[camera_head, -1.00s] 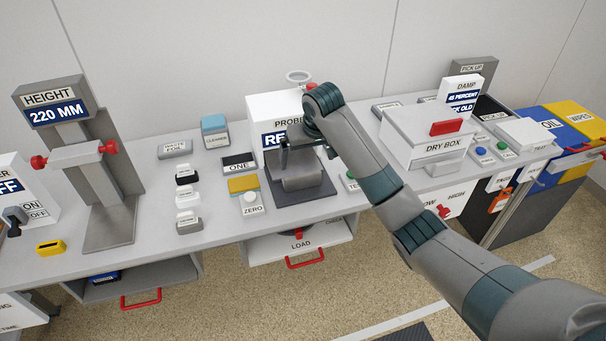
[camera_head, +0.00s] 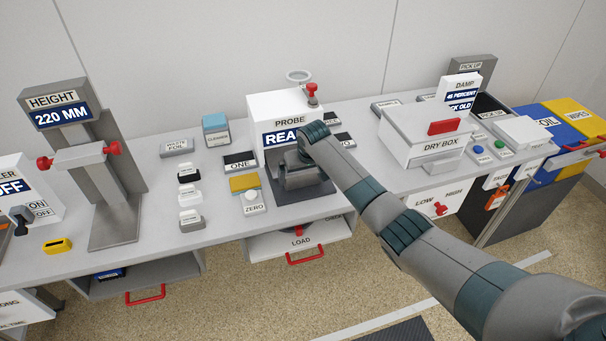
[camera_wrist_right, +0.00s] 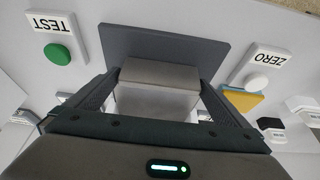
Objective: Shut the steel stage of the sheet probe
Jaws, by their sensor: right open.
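The sheet probe (camera_head: 288,108) is a white box with a blue display, standing at the back of the bench. A dark plate (camera_head: 309,194) lies in front of it. My right gripper (camera_head: 300,180) is low over this plate, in front of the probe, and largely hides the steel stage in the head view. In the right wrist view the steel stage (camera_wrist_right: 160,73) is a grey metal block on the dark plate (camera_wrist_right: 160,42). The fingers of my right gripper (camera_wrist_right: 160,90) stand apart, one on each side of the stage. I cannot tell whether they touch it. My left gripper is out of view.
A ZERO button (camera_head: 250,196) is left of the plate, and a green TEST button (camera_wrist_right: 57,54) shows on its other side. The dry box (camera_head: 440,146) stands to the right and the height gauge (camera_head: 100,165) to the left.

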